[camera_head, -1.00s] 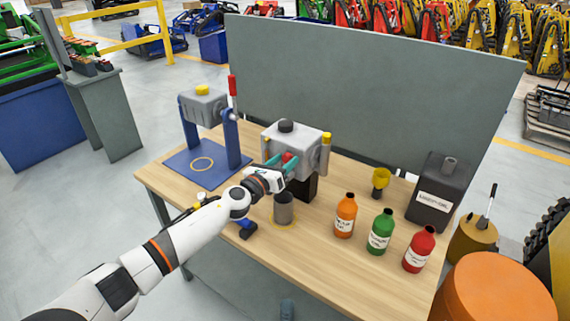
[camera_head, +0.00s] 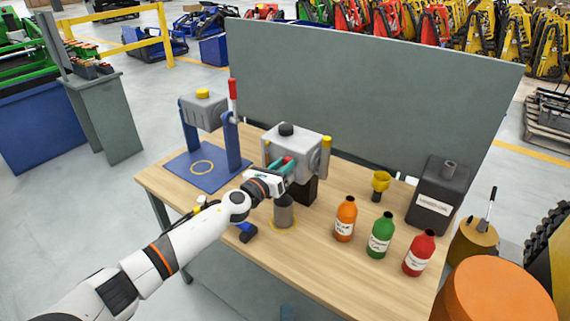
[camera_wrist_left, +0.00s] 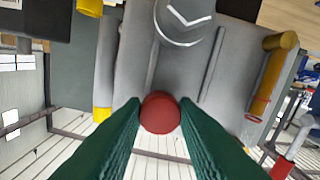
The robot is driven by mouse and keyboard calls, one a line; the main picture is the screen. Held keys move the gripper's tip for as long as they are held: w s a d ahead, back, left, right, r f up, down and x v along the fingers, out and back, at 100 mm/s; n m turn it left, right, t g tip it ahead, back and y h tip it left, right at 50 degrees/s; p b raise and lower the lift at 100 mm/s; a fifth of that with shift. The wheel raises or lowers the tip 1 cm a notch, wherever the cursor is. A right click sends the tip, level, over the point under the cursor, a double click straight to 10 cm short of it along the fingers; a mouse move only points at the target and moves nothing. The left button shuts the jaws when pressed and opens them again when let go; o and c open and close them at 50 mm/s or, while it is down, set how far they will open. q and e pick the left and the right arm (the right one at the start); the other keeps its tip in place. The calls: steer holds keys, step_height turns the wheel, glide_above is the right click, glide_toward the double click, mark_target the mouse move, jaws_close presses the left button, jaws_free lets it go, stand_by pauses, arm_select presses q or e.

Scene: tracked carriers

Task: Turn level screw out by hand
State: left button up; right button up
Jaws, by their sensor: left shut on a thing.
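The level screw (camera_wrist_left: 160,113) is a red round head on the front of the grey gearbox housing (camera_head: 298,147), which stands on a black block on the workbench. My left gripper (camera_wrist_left: 160,118) is shut on the red screw, with its green fingers on either side of it. In the head view my left gripper (camera_head: 284,167) is at the housing's front face, and the fingers hide most of the screw. A grey cup (camera_head: 284,213) stands on a yellow ring mark just below and in front of the housing. My right gripper is not in view.
A blue stand (camera_head: 207,172) with another grey unit is at the left. Orange (camera_head: 345,220), green (camera_head: 380,236) and red (camera_head: 418,254) bottles, a yellow funnel (camera_head: 380,182) and a dark oil can (camera_head: 438,195) stand at the right. A grey panel (camera_head: 370,90) rises behind.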

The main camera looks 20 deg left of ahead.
arm_select(q)
steer(key=n, duration=0.5)
steer(key=shift+r+n+p, duration=0.15)
steer(key=shift+n+p, duration=0.15)
steer(key=shift+p, duration=0.1)
steer(key=shift+n, duration=0.9)
